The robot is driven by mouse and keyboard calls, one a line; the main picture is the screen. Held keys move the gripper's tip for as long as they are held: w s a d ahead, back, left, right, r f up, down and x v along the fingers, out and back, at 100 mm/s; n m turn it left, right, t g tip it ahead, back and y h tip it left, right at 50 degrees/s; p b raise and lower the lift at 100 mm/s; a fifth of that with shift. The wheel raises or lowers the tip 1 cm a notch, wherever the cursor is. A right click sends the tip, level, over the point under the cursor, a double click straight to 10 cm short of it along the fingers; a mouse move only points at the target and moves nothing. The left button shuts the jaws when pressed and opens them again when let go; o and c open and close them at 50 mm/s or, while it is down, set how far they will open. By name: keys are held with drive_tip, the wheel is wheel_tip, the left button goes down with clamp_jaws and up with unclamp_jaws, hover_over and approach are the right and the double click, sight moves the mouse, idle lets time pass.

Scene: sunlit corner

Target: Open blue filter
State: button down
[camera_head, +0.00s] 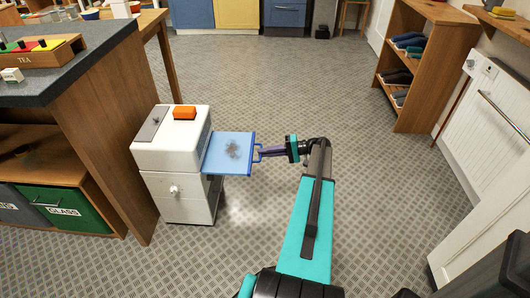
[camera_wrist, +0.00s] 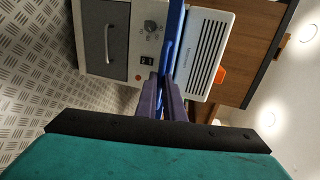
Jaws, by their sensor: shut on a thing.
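The blue filter (camera_head: 222,165) is a flat tray with a darker blue rim, and a grey clump of lint (camera_head: 232,149) lies on it. It sticks out from the right side of the white machine (camera_head: 172,155), its left edge still at the machine. My gripper (camera_head: 263,152) is shut on the blue handle at the filter's right end. In the wrist view the purple fingers (camera_wrist: 165,98) close on the blue handle, and the filter shows edge-on (camera_wrist: 173,30) in front of the machine. The fingers hide part of the handle.
An orange block (camera_head: 184,112) lies on the machine's top. A wooden counter (camera_head: 90,130) with bins below stands close on the left. A shoe shelf (camera_head: 415,65) and white radiator (camera_head: 490,110) stand on the right. The patterned floor (camera_head: 285,80) between is clear.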

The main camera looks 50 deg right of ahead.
drive_tip(key=c, duration=2)
unclamp_jaws()
drive_tip(key=shift+s+d, duration=0.2)
drive_tip(key=shift+d, duration=0.15)
drive_tip(key=shift+o, duration=0.5)
drive_tip(key=shift+w+a, duration=0.15)
drive_tip(key=shift+a, duration=0.05)
drive_tip(key=p+v, duration=0.2)
drive_tip(key=v, duration=1.1)
drive_tip(key=shift+s+d, duration=0.25)
drive_tip(key=shift+s, duration=0.1)
